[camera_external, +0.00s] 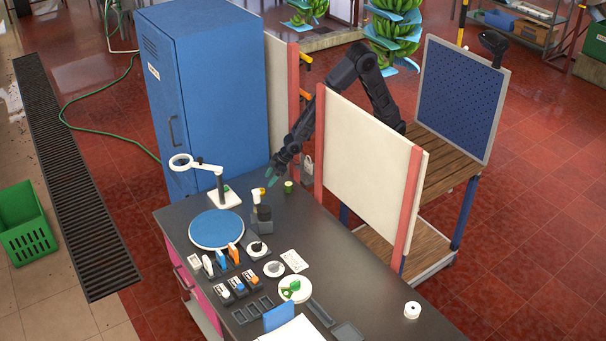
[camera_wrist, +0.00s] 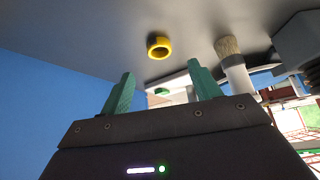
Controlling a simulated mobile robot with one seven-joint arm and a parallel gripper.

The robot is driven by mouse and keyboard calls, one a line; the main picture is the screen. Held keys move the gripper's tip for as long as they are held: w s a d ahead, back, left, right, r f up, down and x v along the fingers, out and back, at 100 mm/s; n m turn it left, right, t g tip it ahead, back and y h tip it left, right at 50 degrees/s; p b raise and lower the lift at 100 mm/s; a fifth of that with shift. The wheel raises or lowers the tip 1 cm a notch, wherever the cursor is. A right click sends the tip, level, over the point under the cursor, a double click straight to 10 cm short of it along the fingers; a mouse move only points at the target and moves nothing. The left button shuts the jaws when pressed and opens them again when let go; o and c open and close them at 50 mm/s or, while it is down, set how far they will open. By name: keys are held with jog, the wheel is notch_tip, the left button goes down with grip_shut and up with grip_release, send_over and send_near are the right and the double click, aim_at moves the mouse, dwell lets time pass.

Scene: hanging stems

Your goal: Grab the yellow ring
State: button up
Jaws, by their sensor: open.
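The yellow ring (camera_wrist: 159,53) lies on the grey bench top in the wrist view, beyond my fingertips and between their lines. In the external view the yellow ring (camera_external: 262,191) is a small spot near the bench's far end, close to the brush. My gripper (camera_external: 272,177) is above that end of the bench, near the ring. In the wrist view my gripper (camera_wrist: 161,73) shows two green fingers spread apart with nothing between them. The ring is apart from both fingers.
A pale-bristled brush (camera_wrist: 229,48) stands right of the ring in the wrist view. A white magnifier lamp (camera_external: 220,190) and a green roll (camera_external: 288,187) are nearby. A blue cabinet (camera_external: 210,90) and a cream panel (camera_external: 365,165) flank the arm.

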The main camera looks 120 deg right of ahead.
jog(key=shift+x, duration=3.65)
jog(key=c, duration=1)
